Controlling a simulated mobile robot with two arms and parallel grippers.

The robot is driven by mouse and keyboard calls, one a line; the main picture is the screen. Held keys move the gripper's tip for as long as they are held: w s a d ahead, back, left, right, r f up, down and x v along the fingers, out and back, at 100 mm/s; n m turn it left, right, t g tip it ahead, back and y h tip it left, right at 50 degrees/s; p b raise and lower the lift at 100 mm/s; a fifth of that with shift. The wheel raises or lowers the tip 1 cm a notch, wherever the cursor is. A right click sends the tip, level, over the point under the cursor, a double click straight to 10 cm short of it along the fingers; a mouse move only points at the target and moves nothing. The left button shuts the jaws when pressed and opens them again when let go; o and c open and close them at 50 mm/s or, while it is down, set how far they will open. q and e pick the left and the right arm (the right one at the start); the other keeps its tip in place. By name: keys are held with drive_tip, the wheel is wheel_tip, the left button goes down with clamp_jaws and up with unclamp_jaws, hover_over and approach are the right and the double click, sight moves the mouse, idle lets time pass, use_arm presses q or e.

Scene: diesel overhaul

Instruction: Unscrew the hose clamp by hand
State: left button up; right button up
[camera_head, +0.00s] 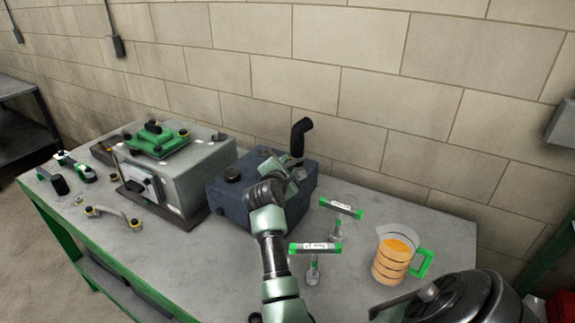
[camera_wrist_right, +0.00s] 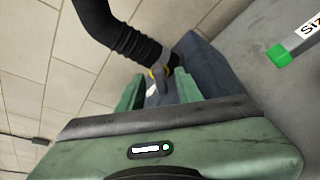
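In the head view the bent black hose (camera_head: 300,138) rises behind a dark blue-grey box (camera_head: 240,205); the clamp cannot be made out there. My right gripper (camera_head: 299,173) is over the top of the box, close to the hose's lower end. In the wrist view its green fingers (camera_wrist_right: 160,92) are apart, with the clamp's grey part between their tips. Gaps show on both sides. My left gripper is not in view.
A grey engine block (camera_head: 198,165) with a green cover (camera_head: 157,139) stands left on the table (camera_head: 235,262). Two green-ended T-handled tools (camera_head: 340,208) (camera_head: 315,248) stand right of my arm. A jug of orange liquid (camera_head: 393,262) stands farther right. A brick wall closes the back.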

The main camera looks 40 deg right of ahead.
clamp_jaws()
drive_tip(key=shift+r+n+g, duration=0.1)
drive_tip(key=shift+n+g, duration=0.2)
drive_tip(key=shift+n, duration=0.1)
drive_tip(key=shift+w+a+n+g, duration=0.15)
drive_tip(key=shift+n+g, duration=0.25)
drive_tip(key=shift+n, duration=0.4)
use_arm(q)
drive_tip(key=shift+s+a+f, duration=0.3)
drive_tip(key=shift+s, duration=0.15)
use_arm(e)
drive_tip(key=shift+w+n+g, duration=0.15)
drive_tip(key=shift+n+g, duration=0.65)
drive_tip(key=shift+n, duration=0.3)
use_arm(q)
drive_tip(key=shift+b, duration=0.3)
use_arm(e)
drive_tip(key=shift+r, duration=0.1)
drive_tip(key=shift+o, duration=0.5)
unclamp_jaws()
